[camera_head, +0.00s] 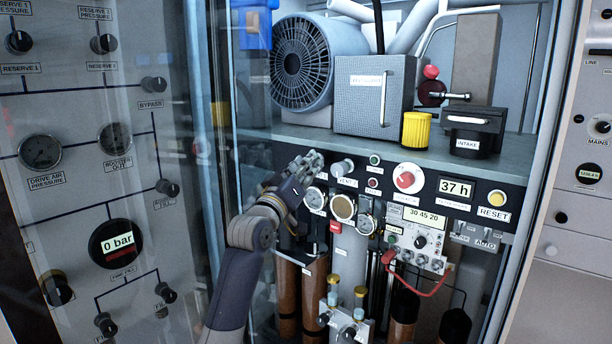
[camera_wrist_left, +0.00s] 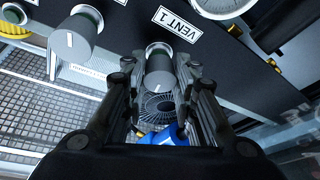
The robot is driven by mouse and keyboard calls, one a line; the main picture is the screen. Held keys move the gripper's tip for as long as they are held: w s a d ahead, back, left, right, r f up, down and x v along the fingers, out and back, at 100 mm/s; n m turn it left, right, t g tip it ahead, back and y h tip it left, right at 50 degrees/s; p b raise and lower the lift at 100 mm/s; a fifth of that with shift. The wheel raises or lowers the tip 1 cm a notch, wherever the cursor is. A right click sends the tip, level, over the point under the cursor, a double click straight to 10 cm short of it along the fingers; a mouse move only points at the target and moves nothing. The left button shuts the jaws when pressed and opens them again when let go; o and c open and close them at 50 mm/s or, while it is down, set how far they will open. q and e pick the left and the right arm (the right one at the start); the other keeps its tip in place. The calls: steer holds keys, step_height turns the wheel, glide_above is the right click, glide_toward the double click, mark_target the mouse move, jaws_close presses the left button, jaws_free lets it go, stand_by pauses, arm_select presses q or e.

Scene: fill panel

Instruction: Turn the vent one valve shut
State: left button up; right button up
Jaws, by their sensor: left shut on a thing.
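The vent one valve is a grey knob (camera_wrist_left: 158,72) on the dark panel, beside the white "VENT 1" label (camera_wrist_left: 178,24) in the left wrist view. A pale line shows on the knob. My left gripper (camera_head: 309,163) is at the upper left of the black panel strip in the head view. Its fingers are shut around the knob, one on each side, and hide the knob in the head view. My right gripper is not in view.
A similar grey knob (camera_head: 342,168) sits just right of my gripper. Gauges (camera_head: 343,207) lie close below. A shelf edge (camera_head: 400,152) with a grey box (camera_head: 365,105) is above. The glass door (camera_head: 180,150) stands left of my arm.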

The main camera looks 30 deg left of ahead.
arm_select(q)
steer(key=shift+f+m+h, duration=0.2)
steer(key=shift+m+h, duration=0.2)
steer(key=shift+m, duration=0.3)
steer(key=shift+r+b, duration=0.1)
steer(key=shift+b, duration=0.2)
steer(key=o, duration=1)
steer(key=shift+o, duration=0.2)
steer(key=v, duration=1.2)
steer(key=shift+w, duration=0.1)
